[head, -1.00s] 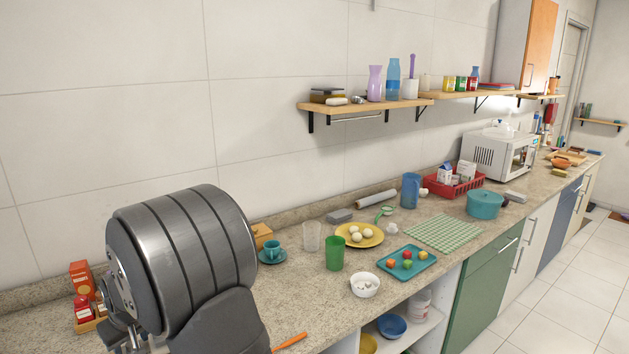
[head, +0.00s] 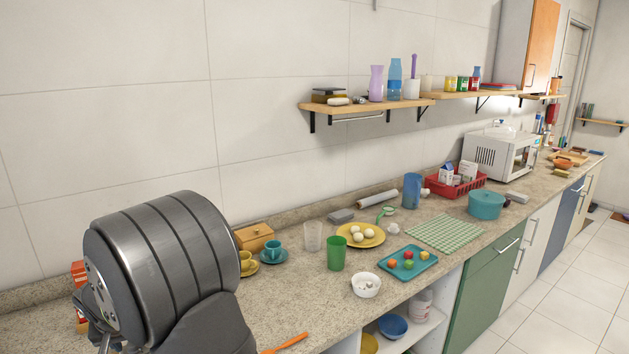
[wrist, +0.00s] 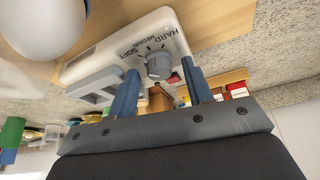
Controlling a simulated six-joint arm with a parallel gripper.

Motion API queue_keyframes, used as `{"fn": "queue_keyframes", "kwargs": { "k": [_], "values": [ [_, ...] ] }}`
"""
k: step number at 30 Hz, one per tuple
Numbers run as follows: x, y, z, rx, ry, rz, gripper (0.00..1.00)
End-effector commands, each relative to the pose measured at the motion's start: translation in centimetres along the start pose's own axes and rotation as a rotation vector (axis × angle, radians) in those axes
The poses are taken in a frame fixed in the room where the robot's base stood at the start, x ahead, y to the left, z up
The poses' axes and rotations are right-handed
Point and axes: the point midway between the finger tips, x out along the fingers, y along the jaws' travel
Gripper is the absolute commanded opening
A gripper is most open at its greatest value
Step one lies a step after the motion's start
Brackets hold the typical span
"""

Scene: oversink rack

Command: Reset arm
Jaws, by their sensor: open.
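My gripper (wrist: 159,68) shows in the wrist view with its two blue fingers apart and nothing held between them. Beyond the fingertips is a white appliance (wrist: 105,62) with a grey dial (wrist: 159,64) and the words hard, medium and soft. I cannot tell if the fingers touch it. In the head view my dark grey arm fills the lower left, and the gripper itself is hidden behind or below it.
A wooden box (head: 253,236), a yellow cup (head: 246,259) and a teal cup (head: 271,246) stand just right of my arm. An orange box (head: 78,275) shows at its left. A green cup (head: 336,253) and a plate of eggs (head: 374,240) are farther right.

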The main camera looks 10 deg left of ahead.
Motion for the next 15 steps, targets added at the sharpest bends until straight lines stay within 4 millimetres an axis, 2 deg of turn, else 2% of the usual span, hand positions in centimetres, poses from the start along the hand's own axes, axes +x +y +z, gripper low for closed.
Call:
{"fn": "queue_keyframes", "kwargs": {
  "k": [15],
  "values": [
    [0.01, -0.16, -0.01, 0.218, 0.000, 0.091, 0.46]
  ]
}}
